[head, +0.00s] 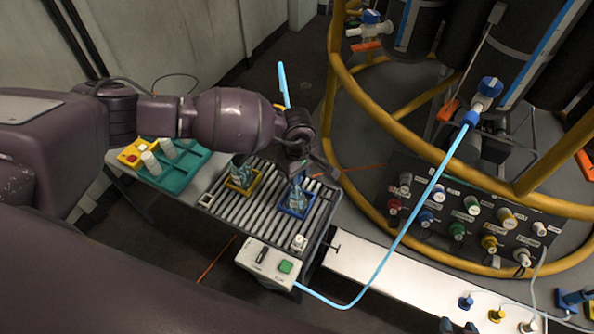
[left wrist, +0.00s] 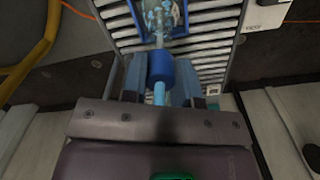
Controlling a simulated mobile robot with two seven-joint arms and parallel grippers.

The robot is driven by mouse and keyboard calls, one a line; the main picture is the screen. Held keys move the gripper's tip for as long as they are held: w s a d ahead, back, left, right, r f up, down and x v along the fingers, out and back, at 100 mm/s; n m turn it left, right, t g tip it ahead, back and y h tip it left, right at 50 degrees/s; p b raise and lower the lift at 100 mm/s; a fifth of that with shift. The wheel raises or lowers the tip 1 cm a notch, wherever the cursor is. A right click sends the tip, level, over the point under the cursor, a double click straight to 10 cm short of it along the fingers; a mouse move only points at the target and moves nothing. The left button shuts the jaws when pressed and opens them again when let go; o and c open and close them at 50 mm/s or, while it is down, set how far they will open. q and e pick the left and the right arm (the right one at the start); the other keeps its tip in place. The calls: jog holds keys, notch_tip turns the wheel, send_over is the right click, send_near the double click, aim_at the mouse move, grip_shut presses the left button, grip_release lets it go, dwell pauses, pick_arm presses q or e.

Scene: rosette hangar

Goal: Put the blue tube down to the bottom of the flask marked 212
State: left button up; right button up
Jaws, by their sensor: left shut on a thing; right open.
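My left gripper (head: 303,160) is shut on the blue tube (head: 283,85), whose light-blue upper part rises above the gripper in the head view. In the left wrist view the tube (left wrist: 159,94) runs between the fingers (left wrist: 159,82) and through a dark-blue collar. Its far end points at a glass flask (left wrist: 158,18) in a blue holder. I cannot tell whether the tip is inside the flask. That flask (head: 297,193) and another flask (head: 242,172) in a yellow holder stand on the slatted rack. No number is readable.
A teal tray (head: 183,170) with white-capped containers is left of the slatted rack (head: 225,204). A control box (head: 268,265) with a green button is in front. A light-blue hose (head: 400,235) loops to the right. A yellow frame (head: 345,150) and valve panel (head: 470,215) stand right.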

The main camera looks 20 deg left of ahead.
pick_arm(q)
jog(key=shift+f, duration=0.3)
dwell(0.5)
jog(key=o, duration=0.7)
jog(key=shift+o, duration=1.1)
jog(key=o, duration=0.6)
jog(key=shift+c, duration=0.2)
